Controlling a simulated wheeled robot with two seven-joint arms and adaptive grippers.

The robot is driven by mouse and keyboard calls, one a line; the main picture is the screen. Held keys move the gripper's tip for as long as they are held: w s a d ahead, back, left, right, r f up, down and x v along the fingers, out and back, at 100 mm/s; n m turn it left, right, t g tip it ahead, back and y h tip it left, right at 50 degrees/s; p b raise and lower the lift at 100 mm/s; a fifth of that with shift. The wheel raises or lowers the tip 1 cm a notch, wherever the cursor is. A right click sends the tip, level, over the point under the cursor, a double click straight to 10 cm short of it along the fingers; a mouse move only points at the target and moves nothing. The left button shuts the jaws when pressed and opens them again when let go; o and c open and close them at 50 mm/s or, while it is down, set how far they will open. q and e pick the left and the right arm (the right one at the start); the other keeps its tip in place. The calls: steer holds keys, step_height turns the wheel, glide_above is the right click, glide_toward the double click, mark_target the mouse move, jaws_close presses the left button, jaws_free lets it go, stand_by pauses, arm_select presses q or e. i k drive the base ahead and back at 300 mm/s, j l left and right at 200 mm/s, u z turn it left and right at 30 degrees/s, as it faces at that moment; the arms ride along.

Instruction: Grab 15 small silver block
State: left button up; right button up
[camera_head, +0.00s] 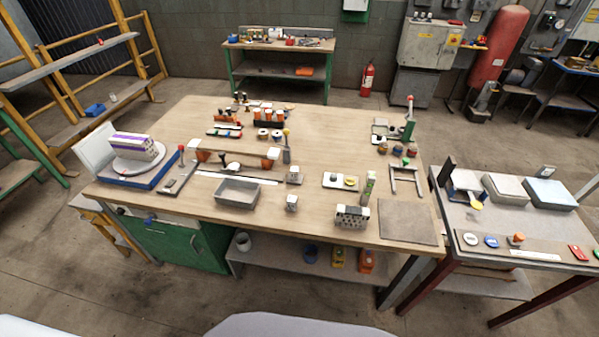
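A small silver-grey block (292,203) stands near the front edge of the wooden workbench (330,150). Another small grey metallic piece (294,176) lies a little behind it. Both are too small to make out markings or a number. An open, empty-looking grey tray (237,195) sits to the left of the front block. A larger grey block with holes in its face (351,217) stands to the right near the front edge. Neither of my grippers is in view.
A scale with a striped box (134,147) stands at the bench's left. A grey mat (408,221) covers the front right corner. A tall tool (368,188) stands behind the perforated block. A side table (530,225) adjoins at right.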

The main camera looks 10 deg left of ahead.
mark_target(295, 171)
steer(key=i+l, duration=0.1)
steer(key=l, duration=0.55)
steer(key=i+l, duration=0.1)
steer(key=l, duration=0.6)
steer(key=i+u, duration=0.05)
